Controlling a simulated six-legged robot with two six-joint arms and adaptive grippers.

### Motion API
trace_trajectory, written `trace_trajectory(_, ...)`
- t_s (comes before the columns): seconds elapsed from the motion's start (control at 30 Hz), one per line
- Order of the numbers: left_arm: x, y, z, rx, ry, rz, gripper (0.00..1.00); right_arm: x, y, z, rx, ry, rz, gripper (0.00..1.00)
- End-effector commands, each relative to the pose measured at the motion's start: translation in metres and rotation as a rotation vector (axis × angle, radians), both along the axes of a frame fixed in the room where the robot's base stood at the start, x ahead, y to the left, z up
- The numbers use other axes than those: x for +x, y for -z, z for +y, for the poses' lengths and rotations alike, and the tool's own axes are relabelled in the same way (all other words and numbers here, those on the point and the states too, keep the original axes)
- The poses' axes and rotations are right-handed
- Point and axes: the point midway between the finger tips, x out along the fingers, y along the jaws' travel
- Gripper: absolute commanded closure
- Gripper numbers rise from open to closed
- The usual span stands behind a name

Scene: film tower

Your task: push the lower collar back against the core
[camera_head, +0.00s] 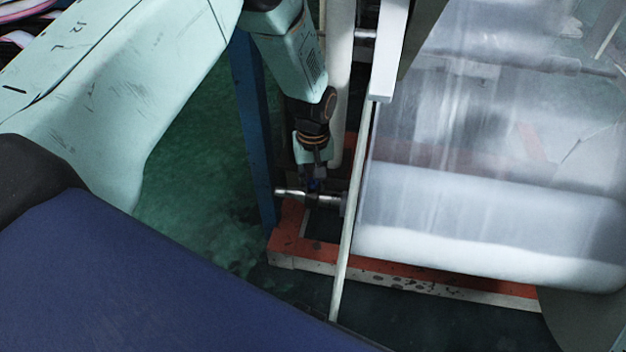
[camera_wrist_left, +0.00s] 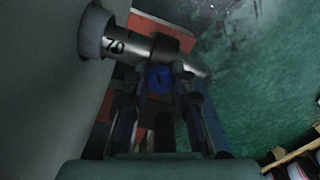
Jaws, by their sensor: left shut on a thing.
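The lower collar (camera_wrist_left: 166,48) is a dark metal ring with a blue knob (camera_wrist_left: 160,78), on a silver shaft (camera_wrist_left: 194,68). The core end (camera_wrist_left: 95,30), a pale grey ring, is at upper left in the left wrist view. A bare stretch of shaft marked "70" shows between it and the collar, so they are apart. In the head view the shaft (camera_head: 289,193) sticks out left of the lower white film roll (camera_head: 480,218). My left gripper (camera_head: 314,178) comes down from above, shut on the collar at its blue knob. Its fingers partly hide the collar. My right gripper is not in view.
A blue post (camera_head: 254,130) stands just left of the gripper. A pale bar (camera_head: 354,210) slants down between the gripper and the roll. An orange-red base frame (camera_head: 287,238) lies below. The green floor (camera_head: 195,190) to the left is open.

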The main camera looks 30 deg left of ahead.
Motion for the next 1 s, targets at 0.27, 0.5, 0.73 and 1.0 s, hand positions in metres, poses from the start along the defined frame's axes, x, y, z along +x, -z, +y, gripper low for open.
trace_trajectory(0.27,0.003,0.001,-0.02,0.001,0.003,0.003,1.0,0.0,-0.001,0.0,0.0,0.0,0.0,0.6)
trace_trajectory(0.5,0.009,0.002,-0.044,0.0,0.002,0.004,1.0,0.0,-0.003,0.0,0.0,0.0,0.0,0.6)
trace_trajectory(0.73,0.011,0.002,-0.05,0.0,-0.001,0.004,0.66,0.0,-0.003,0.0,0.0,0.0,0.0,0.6)
trace_trajectory(1.0,0.012,0.001,-0.05,0.0,-0.001,0.002,0.49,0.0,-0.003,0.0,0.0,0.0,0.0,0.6)
